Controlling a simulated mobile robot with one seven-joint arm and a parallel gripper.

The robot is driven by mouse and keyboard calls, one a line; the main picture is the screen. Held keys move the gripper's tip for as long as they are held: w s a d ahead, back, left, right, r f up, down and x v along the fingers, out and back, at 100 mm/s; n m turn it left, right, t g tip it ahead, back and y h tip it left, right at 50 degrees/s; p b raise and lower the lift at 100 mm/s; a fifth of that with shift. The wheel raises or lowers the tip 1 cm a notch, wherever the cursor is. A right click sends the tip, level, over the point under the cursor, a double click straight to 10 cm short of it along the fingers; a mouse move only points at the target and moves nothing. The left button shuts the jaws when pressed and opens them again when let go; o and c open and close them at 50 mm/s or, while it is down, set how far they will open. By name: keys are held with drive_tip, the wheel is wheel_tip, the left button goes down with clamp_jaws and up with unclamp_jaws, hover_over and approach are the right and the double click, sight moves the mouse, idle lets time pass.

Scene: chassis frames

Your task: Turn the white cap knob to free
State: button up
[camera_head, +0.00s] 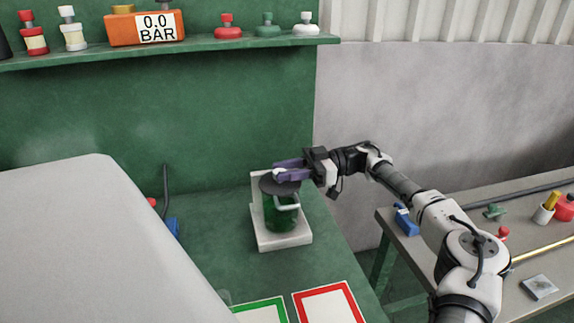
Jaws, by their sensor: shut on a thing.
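A green cylindrical device (280,217) with a pale side handle stands upright on a white base plate (287,241) on the green bench. A dark round disc (267,185) tops it. My gripper (277,170) reaches in from the right, level with the top, with its purple fingers above the disc. The fingers are shut on the white cap knob (281,172), which shows only as a small pale patch between them. The fingers hide most of the knob, so I cannot tell its turned position.
A green-framed card (262,311) and a red-framed card (328,304) lie at the bench front. A large pale panel (95,235) blocks the lower left. A shelf (170,50) holds a gauge and several knobs. A side table (520,250) stands right.

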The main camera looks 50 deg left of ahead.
drive_tip(key=shift+a+n+g+h+b, duration=0.15)
drive_tip(key=shift+n+g+h+b, duration=0.3)
drive_tip(key=shift+n+h, duration=0.5)
drive_tip(key=shift+h, duration=0.45)
drive_tip(key=o, duration=1)
wheel_tip(320, 180, up, 20)
drive_tip(key=shift+r+b, duration=0.1)
drive_tip(key=shift+b, duration=0.5)
drive_tip(key=shift+c, duration=0.2)
